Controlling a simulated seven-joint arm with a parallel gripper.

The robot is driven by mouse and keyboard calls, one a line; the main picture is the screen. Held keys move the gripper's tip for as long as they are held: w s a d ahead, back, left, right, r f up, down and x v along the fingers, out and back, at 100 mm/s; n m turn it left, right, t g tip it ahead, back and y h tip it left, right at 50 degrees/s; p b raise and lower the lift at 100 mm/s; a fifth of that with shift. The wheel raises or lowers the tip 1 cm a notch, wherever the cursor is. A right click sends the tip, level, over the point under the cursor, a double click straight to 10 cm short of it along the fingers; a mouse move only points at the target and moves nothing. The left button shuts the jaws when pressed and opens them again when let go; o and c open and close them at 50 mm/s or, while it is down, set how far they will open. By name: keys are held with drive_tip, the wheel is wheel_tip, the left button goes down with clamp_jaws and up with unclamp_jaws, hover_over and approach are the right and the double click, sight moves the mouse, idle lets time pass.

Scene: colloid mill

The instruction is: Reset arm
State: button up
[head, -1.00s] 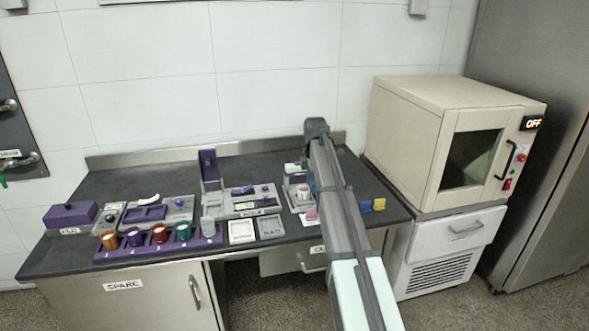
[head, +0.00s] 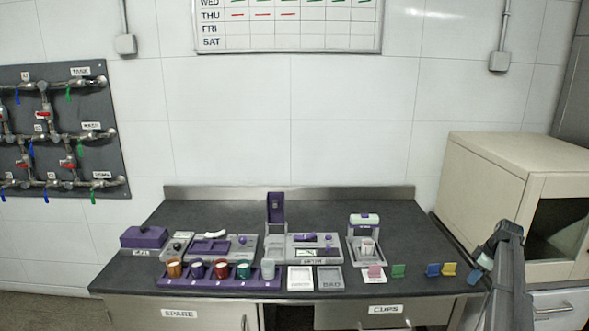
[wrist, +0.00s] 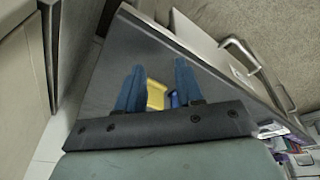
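My arm (head: 508,270) stands at the right of the head view, in front of the beige cabinet. My gripper (head: 482,264) is at its bent end, near the counter's right front end. In the wrist view my gripper (wrist: 158,86) has two blue fingers spread apart with nothing held between them. A yellow piece (wrist: 156,95) and a blue piece (wrist: 175,99) show beyond the fingers, down on the dark counter. In the head view the yellow piece (head: 449,269) and blue piece (head: 433,270) stand left of the gripper.
The dark counter (head: 340,210) holds a purple rack (head: 220,283) with several coloured cups, grey fixtures and a small white-topped machine (head: 363,222). A green piece (head: 398,271) stands near the front edge. The beige cabinet (head: 490,185) is close behind my arm. The counter's back right is clear.

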drive_tip(key=s+d+f+m, duration=0.3)
drive_tip(key=s+d+f, duration=0.2)
drive_tip(key=f, duration=0.2)
drive_tip(key=s+a+f+m+g, duration=0.1)
drive_tip(key=s+a+f, duration=0.3)
drive_tip(key=a+f, duration=0.55)
drive_tip(key=s+a+f+m+g+y, duration=0.1)
drive_tip(key=s+a+f+g, duration=0.1)
drive_tip(key=s+a+f, duration=0.5)
drive_tip(key=s+a+f+m+g, duration=0.1)
drive_tip(key=s+a+f, duration=0.1)
drive_tip(key=a+f, duration=0.95)
drive_tip(key=s+a+f+m+g, duration=0.1)
drive_tip(key=s+a+f, duration=0.1)
drive_tip(key=s+a, duration=0.5)
drive_tip(key=s+a+f+m+g+h, duration=0.1)
drive_tip(key=s+a, duration=0.5)
drive_tip(key=s, duration=1)
drive_tip(key=s+a+f+m+g+h, duration=0.1)
drive_tip(key=s+a+f+g, duration=0.2)
drive_tip(key=s, duration=0.8)
drive_tip(key=a+f, duration=0.2)
drive_tip(key=a, duration=0.2)
drive_tip(key=shift+s+a+f, duration=0.2)
drive_tip(key=shift+a, duration=0.1)
